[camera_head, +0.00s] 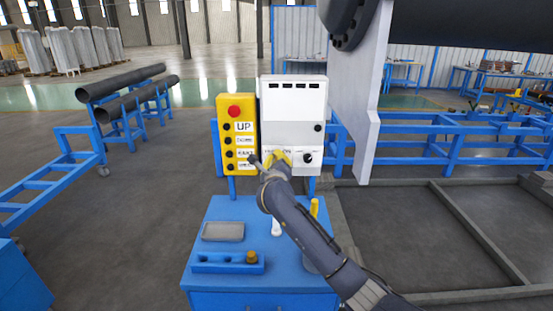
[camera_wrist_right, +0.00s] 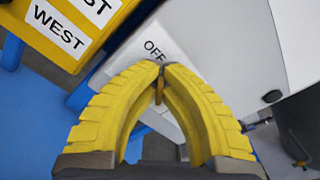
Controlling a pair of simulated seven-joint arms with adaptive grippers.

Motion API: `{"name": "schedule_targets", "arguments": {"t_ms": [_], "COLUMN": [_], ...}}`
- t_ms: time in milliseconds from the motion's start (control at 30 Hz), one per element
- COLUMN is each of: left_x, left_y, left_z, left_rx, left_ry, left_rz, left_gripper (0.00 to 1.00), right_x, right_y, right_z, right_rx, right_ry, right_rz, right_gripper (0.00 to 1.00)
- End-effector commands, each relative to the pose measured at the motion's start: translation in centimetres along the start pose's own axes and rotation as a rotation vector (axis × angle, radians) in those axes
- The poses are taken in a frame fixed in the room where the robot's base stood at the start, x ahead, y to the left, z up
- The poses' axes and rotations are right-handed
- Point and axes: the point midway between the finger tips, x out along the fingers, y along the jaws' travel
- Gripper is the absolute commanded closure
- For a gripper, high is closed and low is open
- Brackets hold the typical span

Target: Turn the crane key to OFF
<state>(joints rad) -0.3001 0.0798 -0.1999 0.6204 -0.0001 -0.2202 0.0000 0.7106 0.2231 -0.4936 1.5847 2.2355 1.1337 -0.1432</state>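The white control box (camera_head: 293,100) stands upright behind the blue cart, with a label strip low on its front. My right gripper (camera_head: 283,156) is at that strip and covers part of it. In the right wrist view, the yellow fingers of my right gripper (camera_wrist_right: 162,68) come together at their tips, just below the OFF label (camera_wrist_right: 153,48). A thin brass-coloured piece, seemingly the crane key (camera_wrist_right: 159,90), shows between the fingertips. The key's exact angle is hard to tell. My left gripper is not in view.
A yellow push-button panel (camera_head: 236,135) with a red button stands just left of the box. The blue cart (camera_head: 208,288) bears a grey tray (camera_head: 223,231), a blue block (camera_head: 215,263) and a white post (camera_head: 277,229). A black knob (camera_head: 307,158) is right of my gripper.

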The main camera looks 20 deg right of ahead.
Motion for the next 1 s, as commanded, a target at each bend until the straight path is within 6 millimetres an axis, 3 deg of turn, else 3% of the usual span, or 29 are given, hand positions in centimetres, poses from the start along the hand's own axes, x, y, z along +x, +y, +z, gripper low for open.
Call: {"name": "schedule_targets", "arguments": {"t_ms": [633,833,1000], "left_x": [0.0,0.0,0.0], "left_y": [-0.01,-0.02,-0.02], "left_z": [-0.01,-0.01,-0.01], "left_rx": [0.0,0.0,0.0], "left_ry": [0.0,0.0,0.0], "left_rz": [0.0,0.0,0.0], "left_gripper": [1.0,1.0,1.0], "right_x": [0.04,0.02,0.01], "right_y": [-0.05,-0.02,0.01], "right_z": [0.02,0.02,0.01], "right_rx": [-0.041,-0.04,-0.04], "right_ry": [0.0,0.0,0.0], "right_rz": [-0.001,-0.001,0.0], "right_gripper": [1.0,0.73,0.73]}}
